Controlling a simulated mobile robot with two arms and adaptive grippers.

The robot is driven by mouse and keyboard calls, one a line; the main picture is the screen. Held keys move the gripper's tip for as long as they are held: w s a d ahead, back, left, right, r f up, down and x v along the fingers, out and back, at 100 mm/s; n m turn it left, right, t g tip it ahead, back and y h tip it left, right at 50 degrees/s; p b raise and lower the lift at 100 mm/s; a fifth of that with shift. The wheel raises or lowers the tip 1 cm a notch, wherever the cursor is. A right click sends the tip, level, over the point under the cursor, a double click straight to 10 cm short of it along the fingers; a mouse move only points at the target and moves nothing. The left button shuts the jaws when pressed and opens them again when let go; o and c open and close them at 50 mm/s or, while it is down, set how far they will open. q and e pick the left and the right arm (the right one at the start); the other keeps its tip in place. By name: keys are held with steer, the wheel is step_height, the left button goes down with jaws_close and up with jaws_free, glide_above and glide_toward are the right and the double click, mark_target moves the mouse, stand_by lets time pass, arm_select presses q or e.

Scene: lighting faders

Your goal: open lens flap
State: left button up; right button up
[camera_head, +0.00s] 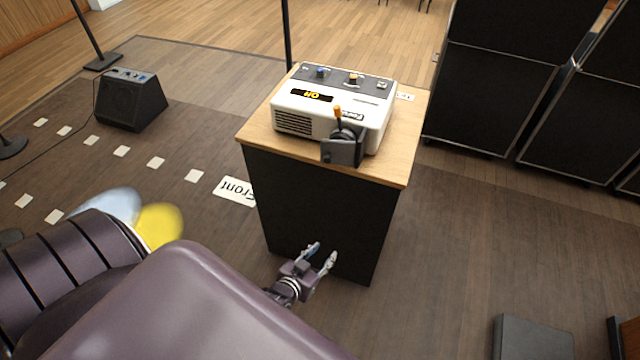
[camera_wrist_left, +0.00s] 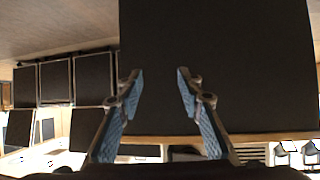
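My left gripper (camera_head: 322,255) is open and empty, low in front of the stand's black front, well below the flap. In the left wrist view its two blue-padded fingers (camera_wrist_left: 157,85) are apart with nothing between them, against the dark stand side. My right gripper is not in view.
The black stand (camera_head: 320,215) has a wooden top (camera_head: 398,165) whose edge overhangs near the flap. Tall black cases (camera_head: 500,95) stand at the right. A black floor monitor (camera_head: 132,100) is at the left. A dark box (camera_head: 532,338) lies at the lower right.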

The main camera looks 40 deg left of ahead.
arm_select(q)
steer(key=shift+g, duration=0.6)
steer(key=shift+s+d+f, duration=0.25)
steer(key=shift+s+f, duration=0.25)
steer(key=shift+f, duration=0.2)
steer(key=shift+s+d+f, duration=0.25)
steer(key=shift+s+f, duration=0.25)
steer(key=shift+f, duration=0.25)
steer(key=shift+s+d+f, duration=0.25)
steer(key=shift+s+f, duration=0.25)
steer(key=shift+f, duration=0.2)
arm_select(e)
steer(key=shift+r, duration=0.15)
arm_select(q)
steer(key=shift+c, duration=0.4)
